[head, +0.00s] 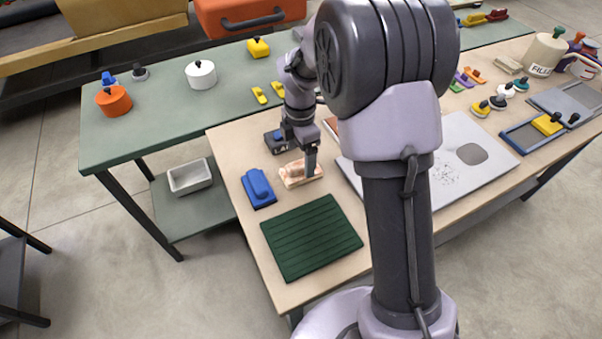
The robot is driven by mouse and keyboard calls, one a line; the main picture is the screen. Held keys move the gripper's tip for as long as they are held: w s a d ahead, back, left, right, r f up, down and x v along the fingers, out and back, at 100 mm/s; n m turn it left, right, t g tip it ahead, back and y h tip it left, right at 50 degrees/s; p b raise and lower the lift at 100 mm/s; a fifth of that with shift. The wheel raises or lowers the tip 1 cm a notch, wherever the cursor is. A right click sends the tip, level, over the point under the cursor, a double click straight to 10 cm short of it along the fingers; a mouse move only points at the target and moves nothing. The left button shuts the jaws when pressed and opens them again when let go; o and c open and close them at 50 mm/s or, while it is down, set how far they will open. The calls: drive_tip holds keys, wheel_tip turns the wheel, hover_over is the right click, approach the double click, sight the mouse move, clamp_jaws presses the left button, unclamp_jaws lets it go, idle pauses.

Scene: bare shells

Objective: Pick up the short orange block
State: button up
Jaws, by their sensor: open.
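My gripper (311,160) points down at a pale orange, marbled block (292,178) on the beige table. The block is low, with a raised grip on top; the fingers are at or just above it, and I cannot tell if they touch. The jaws are open. Other orange things are a squat orange cylinder with a black knob (114,101) on the green table and a small flat orange piece (476,76) at the right. I cannot tell for certain which one is the short orange block.
A blue block (258,188) lies left of the pale block, and a dark green ribbed mat (311,238) in front. A dark block (276,140) sits behind. A light board (478,180) lies to the right, partly hidden by my arm. An orange case (246,14) stands at the back.

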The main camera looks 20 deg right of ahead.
sight(301, 163)
wheel_tip(301, 163, down, 5)
drive_tip(key=b, duration=0.2)
drive_tip(key=shift+d+b, duration=0.1)
drive_tip(key=shift+b, duration=0.3)
drive_tip(key=shift+r, duration=0.2)
drive_tip(key=c, duration=1.7)
wheel_tip(301, 163, up, 4)
drive_tip(key=p, duration=0.3)
drive_tip(key=s+d+p, duration=0.1)
drive_tip(key=s, duration=0.4)
drive_tip(key=s+d+p, duration=0.1)
drive_tip(key=s, duration=0.4)
drive_tip(key=s+d+r+p, duration=0.1)
drive_tip(key=s, duration=0.4)
drive_tip(key=shift+s+d, duration=0.2)
drive_tip(key=shift+s, duration=0.15)
